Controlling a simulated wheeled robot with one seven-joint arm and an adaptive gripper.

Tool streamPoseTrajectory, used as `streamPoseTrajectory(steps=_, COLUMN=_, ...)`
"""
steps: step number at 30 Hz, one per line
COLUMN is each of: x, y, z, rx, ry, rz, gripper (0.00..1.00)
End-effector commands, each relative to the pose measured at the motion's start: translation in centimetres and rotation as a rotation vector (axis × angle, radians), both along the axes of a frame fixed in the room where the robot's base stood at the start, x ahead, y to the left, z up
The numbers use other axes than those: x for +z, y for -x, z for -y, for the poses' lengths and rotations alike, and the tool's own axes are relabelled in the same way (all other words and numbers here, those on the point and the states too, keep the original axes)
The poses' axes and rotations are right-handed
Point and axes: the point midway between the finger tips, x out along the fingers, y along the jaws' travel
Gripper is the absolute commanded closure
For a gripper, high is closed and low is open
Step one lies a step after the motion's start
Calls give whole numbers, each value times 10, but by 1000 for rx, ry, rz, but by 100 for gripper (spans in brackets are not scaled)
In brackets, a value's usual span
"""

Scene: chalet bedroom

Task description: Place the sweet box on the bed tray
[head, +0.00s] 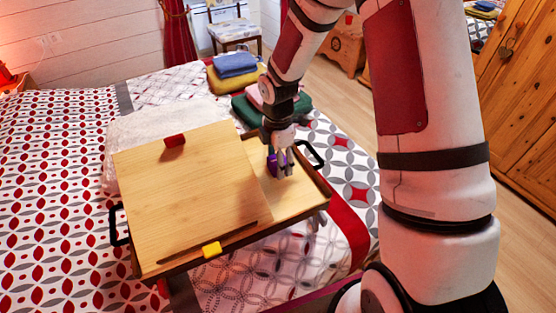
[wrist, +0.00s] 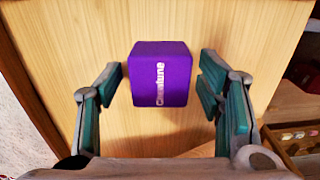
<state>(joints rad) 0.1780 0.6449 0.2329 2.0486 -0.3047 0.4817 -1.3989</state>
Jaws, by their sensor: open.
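The sweet box is a small purple box (wrist: 160,75) with white lettering. In the wrist view it sits between the two spread fingers of my gripper (wrist: 161,85), with a gap on each side. In the head view the box (head: 271,163) is partly hidden by my gripper (head: 281,168), which points down at the tray's right part. The wooden bed tray (head: 305,203) stands on the bed, with a large raised panel (head: 190,195) on its left and middle. The box appears to rest on the flat right part, though its underside is hidden.
Black handles (head: 117,225) stick out at the tray's sides.

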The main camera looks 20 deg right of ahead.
Motion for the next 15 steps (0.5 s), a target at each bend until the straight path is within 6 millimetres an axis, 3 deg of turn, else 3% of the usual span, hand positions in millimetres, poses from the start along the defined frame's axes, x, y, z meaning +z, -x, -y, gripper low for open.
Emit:
streamPoseTrajectory(steps=5, x=23, y=-1, z=1, rx=-2, ry=-1, rz=6, gripper=39)
streamPoseTrajectory(steps=15, x=91, y=-1, z=0, rx=-1, ry=0, rz=6, gripper=39)
